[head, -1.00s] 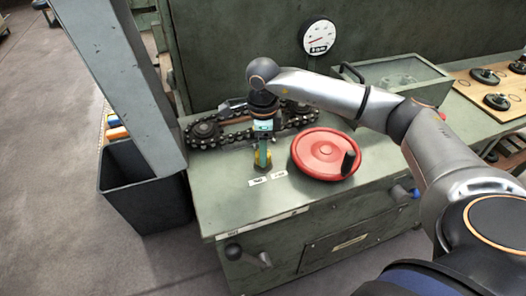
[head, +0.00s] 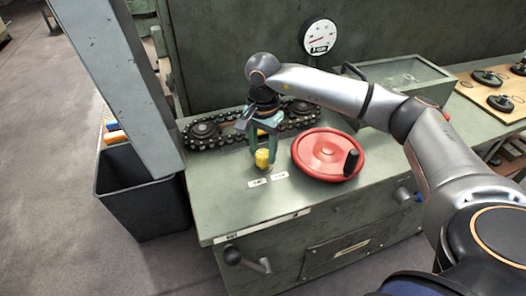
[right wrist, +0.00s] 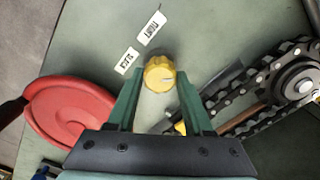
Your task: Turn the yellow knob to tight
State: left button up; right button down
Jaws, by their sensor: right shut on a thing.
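The yellow knob (head: 262,159) stands upright on the green bench top, in front of the chain. In the right wrist view the knob (right wrist: 159,74) sits between my fingertips, with a thin pale line on its top. Two white labels lie beside it: one reads TIGHT (right wrist: 153,27), the other seems to read SLACK (right wrist: 127,60). My right gripper (head: 259,160) points down over the knob and is shut on it, one finger at each side. It also shows in the right wrist view (right wrist: 159,80). My left gripper is not in view.
A red handwheel (head: 325,153) with a black handle lies close to the right of the knob. A chain on sprockets (head: 204,130) runs behind it. A round gauge (head: 319,37) is on the back panel. A dark bin (head: 142,190) stands left of the bench.

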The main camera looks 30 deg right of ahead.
aim_at(263, 153)
jog(key=n+b, duration=0.1)
jog(key=n, duration=0.4)
jog(key=shift+r+n, duration=0.1)
jog(key=shift+n, duration=1.5)
jog(key=shift+n+b, duration=0.3)
jog(key=shift+c, duration=1.5)
grip_release()
notch_tip(263, 153, up, 12)
jog(key=p, duration=0.1)
jog(key=shift+r, duration=0.25)
